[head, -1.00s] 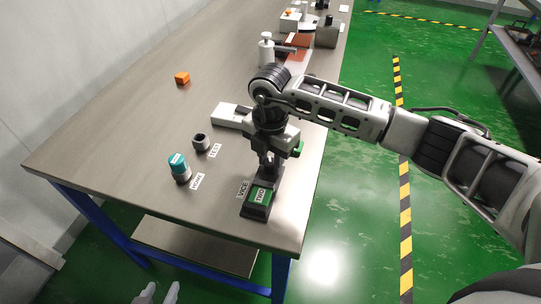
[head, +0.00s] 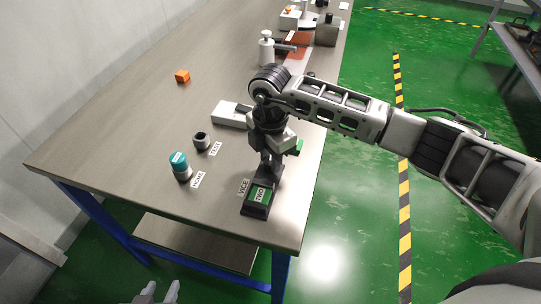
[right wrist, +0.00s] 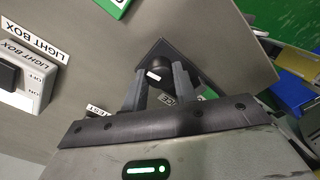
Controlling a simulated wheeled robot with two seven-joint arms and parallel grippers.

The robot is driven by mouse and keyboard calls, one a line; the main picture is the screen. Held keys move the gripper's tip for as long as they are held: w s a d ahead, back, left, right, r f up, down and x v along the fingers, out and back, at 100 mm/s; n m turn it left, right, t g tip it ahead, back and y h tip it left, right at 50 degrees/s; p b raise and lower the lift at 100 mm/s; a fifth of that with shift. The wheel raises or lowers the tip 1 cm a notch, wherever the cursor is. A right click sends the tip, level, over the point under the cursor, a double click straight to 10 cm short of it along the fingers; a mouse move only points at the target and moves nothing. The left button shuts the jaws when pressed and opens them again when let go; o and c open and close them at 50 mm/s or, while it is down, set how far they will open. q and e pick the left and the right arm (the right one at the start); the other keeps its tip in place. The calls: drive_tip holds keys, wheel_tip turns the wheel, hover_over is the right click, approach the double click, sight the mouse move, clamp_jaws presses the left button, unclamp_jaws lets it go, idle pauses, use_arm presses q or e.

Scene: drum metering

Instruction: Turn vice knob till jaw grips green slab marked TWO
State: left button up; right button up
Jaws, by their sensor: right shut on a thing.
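The dark vice (head: 256,210) stands near the table's front right corner, with the green slab marked TWO (head: 261,195) lying in it. My right gripper (head: 267,166) reaches down at the vice's far end. In the right wrist view its two fingers (right wrist: 161,84) are shut on the dark round vice knob (right wrist: 156,69). A bit of the green slab shows there beyond the right finger (right wrist: 209,93). Whether the jaw touches the slab is too small to tell. My left gripper (head: 160,292) is at the bottom edge, below the table, its fingertips apart and empty.
A teal-capped cylinder (head: 180,164) and a dark ring-like holder (head: 201,140) stand left of the vice. A white light box (head: 229,113) lies behind it, and another green piece (head: 299,146) near the right edge. An orange cube (head: 182,76) sits farther back.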

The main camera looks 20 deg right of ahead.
sight(270, 160)
drive_tip(key=shift+w+r, duration=0.1)
drive_tip(key=o, duration=0.7)
use_arm(q)
drive_tip(key=shift+r, duration=0.1)
drive_tip(key=shift+w+d+b, duration=0.2)
drive_tip(key=shift+w+b, duration=0.05)
drive_tip(key=shift+b, duration=0.6)
use_arm(e)
wheel_tip(270, 160, up, 16)
use_arm(q)
drive_tip(key=shift+s+f, duration=0.15)
drive_tip(key=shift+f, duration=0.1)
